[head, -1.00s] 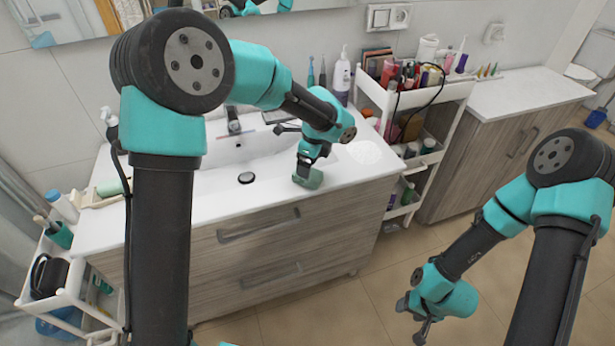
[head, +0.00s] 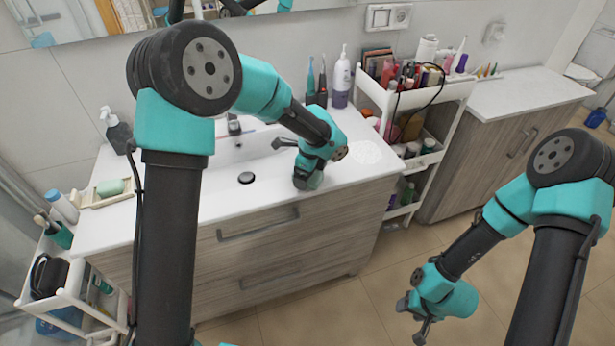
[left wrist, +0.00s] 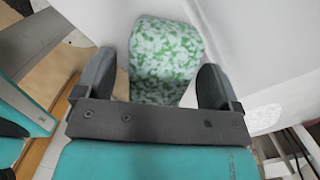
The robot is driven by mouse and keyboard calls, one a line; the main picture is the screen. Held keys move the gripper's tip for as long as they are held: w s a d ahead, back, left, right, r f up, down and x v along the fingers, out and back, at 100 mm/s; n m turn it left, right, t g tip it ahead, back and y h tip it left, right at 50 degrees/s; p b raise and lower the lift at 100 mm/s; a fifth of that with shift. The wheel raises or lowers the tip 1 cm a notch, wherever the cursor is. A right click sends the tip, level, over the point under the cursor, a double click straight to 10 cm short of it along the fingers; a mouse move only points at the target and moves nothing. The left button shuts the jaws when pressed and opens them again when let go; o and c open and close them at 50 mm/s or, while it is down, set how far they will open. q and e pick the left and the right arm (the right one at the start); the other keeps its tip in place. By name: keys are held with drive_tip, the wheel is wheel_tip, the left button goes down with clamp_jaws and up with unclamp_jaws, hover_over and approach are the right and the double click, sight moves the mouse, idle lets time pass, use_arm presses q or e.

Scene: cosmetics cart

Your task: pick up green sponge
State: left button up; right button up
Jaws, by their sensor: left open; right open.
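The green sponge (left wrist: 165,58), mottled green and white, shows in the left wrist view between the fingers of my left gripper (left wrist: 155,82). That gripper is open, with a finger on either side of the sponge; I cannot tell whether they touch it. In the head view my left gripper (head: 307,178) is low at the front right of the white sink counter (head: 240,205), and its wrist hides most or all of the sponge. My right gripper (head: 412,318) is open and empty over the floor at the lower right.
A white cart (head: 445,95) crowded with cosmetics stands right of the sink. A purple-and-white bottle (head: 341,80) and toothbrushes stand at the counter's back. A tray (head: 88,200) with a pale green roll and a soap dispenser (head: 117,132) are at the left. The basin is clear.

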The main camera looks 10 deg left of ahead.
use_arm(q)
drive_tip(key=shift+f, duration=0.25)
idle(0.5)
drive_tip(key=shift+c, duration=0.3)
drive_tip(key=c, duration=1)
drive_tip(key=shift+r, duration=0.1)
drive_tip(key=shift+r, duration=1.8)
drive_tip(key=shift+s+d+r, duration=0.1)
drive_tip(key=shift+s+r, duration=0.1)
drive_tip(key=shift+s, duration=0.1)
drive_tip(key=s+d, duration=0.1)
drive_tip(key=s, duration=0.4)
drive_tip(key=s+d+r, duration=0.1)
drive_tip(key=s, duration=0.4)
drive_tip(key=s+d, duration=0.1)
drive_tip(key=s, duration=0.4)
drive_tip(key=shift+r, duration=0.15)
